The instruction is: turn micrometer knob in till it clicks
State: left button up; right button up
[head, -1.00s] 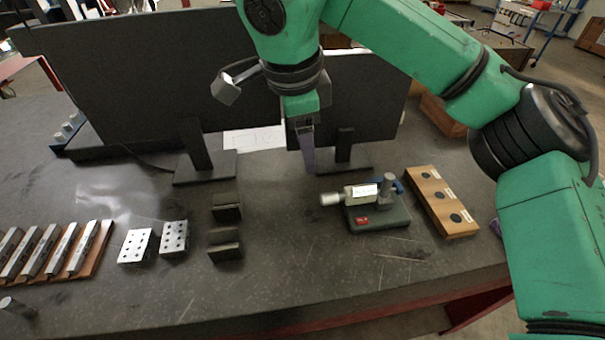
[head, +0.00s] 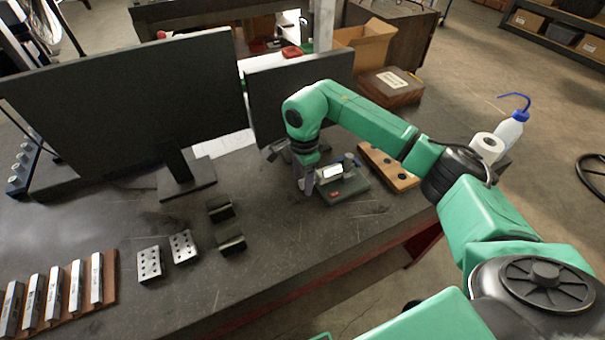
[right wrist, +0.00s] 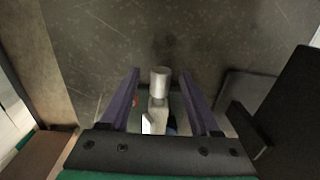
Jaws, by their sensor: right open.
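The micrometer (head: 332,172) sits on a dark green base (head: 347,191) on the table, with its pale barrel lying sideways. Its silver knob (right wrist: 160,80) shows in the right wrist view; in the head view my gripper hides it. My right gripper (head: 304,188) is down at the knob end of the micrometer. In the right wrist view, my right gripper's purple fingers (right wrist: 160,74) are open, one on each side of the knob, with a gap on both sides. My left gripper is not in view.
A wooden block with dark round recesses (head: 388,168) lies right of the micrometer. Two monitors (head: 125,100) stand behind. Two drilled metal blocks (head: 184,247), dark blocks (head: 231,243) and several metal bars (head: 75,287) lie to the left. The table in front of the micrometer is clear.

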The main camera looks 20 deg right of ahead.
jog(key=shift+d+f, duration=0.15)
jog(key=shift+f, duration=0.15)
jog(key=shift+w+d+f, duration=0.1)
jog(key=shift+d+f, duration=0.05)
grip_shut()
jog(key=shift+b, duration=0.6)
jog(key=t+b, duration=0.2)
jog(key=b, duration=0.3)
jog(key=t+b, duration=0.2)
jog(key=b, duration=0.3)
jog(key=s+f+t+b, duration=0.1)
jog(key=t+b, duration=0.1)
jog(key=b, duration=0.3)
jog(key=shift+r+t+y+b, duration=0.3)
jog(key=shift+t+b, duration=0.1)
jog(key=shift+b, duration=0.15)
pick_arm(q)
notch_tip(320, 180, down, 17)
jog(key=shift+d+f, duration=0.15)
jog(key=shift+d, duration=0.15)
pick_arm(e)
jog(key=shift+r, duration=0.1)
